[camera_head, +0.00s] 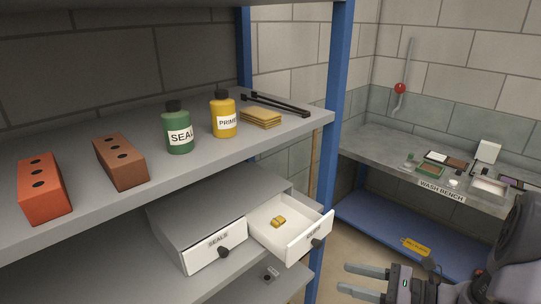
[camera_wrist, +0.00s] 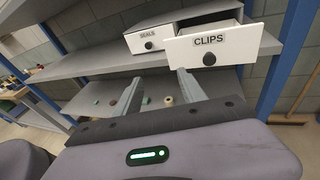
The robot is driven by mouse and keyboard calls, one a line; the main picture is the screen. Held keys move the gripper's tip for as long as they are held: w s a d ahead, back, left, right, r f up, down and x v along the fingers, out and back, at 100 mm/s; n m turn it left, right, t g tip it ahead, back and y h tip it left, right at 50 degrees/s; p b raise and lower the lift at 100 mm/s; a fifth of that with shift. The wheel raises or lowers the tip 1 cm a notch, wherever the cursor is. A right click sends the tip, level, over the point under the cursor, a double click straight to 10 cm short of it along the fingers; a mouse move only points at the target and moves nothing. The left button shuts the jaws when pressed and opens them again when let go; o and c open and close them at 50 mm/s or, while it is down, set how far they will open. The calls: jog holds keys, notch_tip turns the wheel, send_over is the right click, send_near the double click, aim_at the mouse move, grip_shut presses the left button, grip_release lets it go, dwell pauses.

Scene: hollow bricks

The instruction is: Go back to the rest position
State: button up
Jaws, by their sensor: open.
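My gripper (camera_head: 362,280) is at the lower right of the head view, in front of the shelf and clear of it. Its two fingers are apart with nothing between them. In the wrist view my gripper (camera_wrist: 158,90) also shows two spread fingers, with the shelf and drawers beyond. The clips drawer (camera_head: 290,250) is pulled out and holds a small yellow item (camera_head: 278,221). It also shows in the wrist view (camera_wrist: 228,48). The seals drawer (camera_head: 213,246) beside it looks shut.
An orange brick (camera_head: 45,188), a brown brick (camera_head: 121,162), a green bottle (camera_head: 177,130), a yellow bottle (camera_head: 223,114) and yellow plates (camera_head: 261,117) stand on the upper shelf (camera_head: 80,222). A blue post (camera_head: 332,130) is at its end. The wash bench (camera_head: 380,155) stands at right.

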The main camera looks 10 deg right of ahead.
jog(key=s+a+r+n+g+h+b, duration=0.1)
jog(key=s+a+r+n+g+h, duration=0.3)
jog(key=a+n, duration=0.35)
jog(key=s+a+r+n+g+h, duration=0.2)
jog(key=s+a+n+g, duration=0.2)
jog(key=s+a+n, duration=0.3)
jog(key=s+a+r+n+t+h+b, duration=0.1)
jog(key=s+r+n+t+h, duration=0.3)
jog(key=n, duration=0.3)
jog(key=shift+s+a+r+t+h, duration=0.2)
jog(key=shift+s+r+t+h, duration=0.15)
jog(key=shift+s+h, duration=0.1)
